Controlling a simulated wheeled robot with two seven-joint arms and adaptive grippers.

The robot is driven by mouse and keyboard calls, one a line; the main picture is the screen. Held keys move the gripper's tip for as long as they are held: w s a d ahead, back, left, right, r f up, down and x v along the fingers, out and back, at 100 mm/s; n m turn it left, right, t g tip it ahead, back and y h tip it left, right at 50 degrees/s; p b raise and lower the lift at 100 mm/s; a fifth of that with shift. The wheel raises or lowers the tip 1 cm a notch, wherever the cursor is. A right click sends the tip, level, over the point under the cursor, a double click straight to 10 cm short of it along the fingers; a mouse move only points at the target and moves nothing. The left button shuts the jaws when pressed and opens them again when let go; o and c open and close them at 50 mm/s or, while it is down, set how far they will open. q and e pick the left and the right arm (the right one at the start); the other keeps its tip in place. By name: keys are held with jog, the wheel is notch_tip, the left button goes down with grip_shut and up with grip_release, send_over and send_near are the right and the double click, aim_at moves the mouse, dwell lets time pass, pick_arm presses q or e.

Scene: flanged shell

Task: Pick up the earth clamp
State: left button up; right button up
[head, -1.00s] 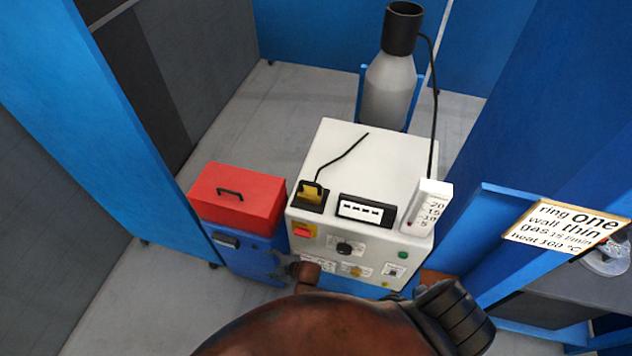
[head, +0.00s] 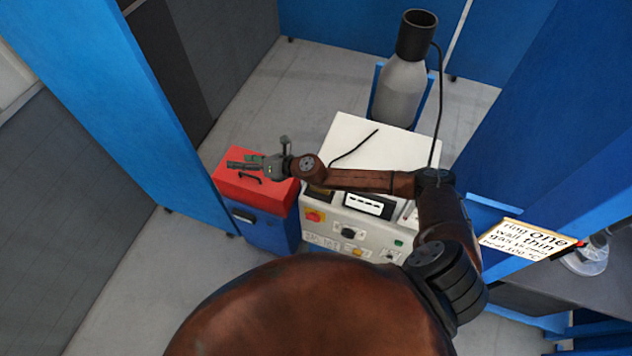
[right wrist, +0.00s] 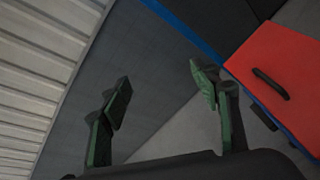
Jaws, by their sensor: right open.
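I cannot make out an earth clamp in either view. My right gripper (head: 252,158) is open and empty, above the red lid of a box (head: 262,197) in the head view. In the right wrist view the two green-padded fingers of the right gripper (right wrist: 158,82) stand wide apart with nothing between them. The red lid (right wrist: 280,65) with its dark handle lies to the right of the fingers there. My left gripper is not in view.
A white machine (head: 392,150) with knobs and a black cable stands right of the red-topped blue cabinet, partly behind my right arm. A grey gas cylinder (head: 398,95) stands behind it. A lettered sign (head: 520,240) is at right. Bare grey floor (head: 140,270) lies at left.

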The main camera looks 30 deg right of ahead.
jog(key=s+d+f+n+g+h, duration=0.1)
jog(key=s+d+f+n+g, duration=0.1)
jog(key=s+d, duration=0.2)
jog(key=s+d+f+n+g+h, duration=0.2)
jog(key=s+d, duration=0.3)
jog(key=d, duration=0.6)
jog(key=s+d+f+n+g+h, duration=0.2)
jog(key=s+d+n, duration=0.1)
jog(key=d, duration=0.5)
jog(key=shift+s+d+f+p, duration=0.15)
jog(key=shift+s+p, duration=0.2)
jog(key=shift+s, duration=0.5)
jog(key=shift+s+d+f+h, duration=0.1)
jog(key=shift+f+h, duration=0.2)
jog(key=b+x, duration=0.2)
jog(key=x, duration=0.1)
jog(key=shift+f, duration=0.15)
jog(key=b+x, duration=0.2)
jog(key=x, duration=0.2)
jog(key=shift+f, duration=0.1)
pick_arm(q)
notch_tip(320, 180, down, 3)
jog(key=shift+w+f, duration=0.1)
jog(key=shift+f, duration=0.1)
pick_arm(e)
jog(key=shift+s, duration=0.1)
jog(key=shift+c, duration=0.7)
grip_shut()
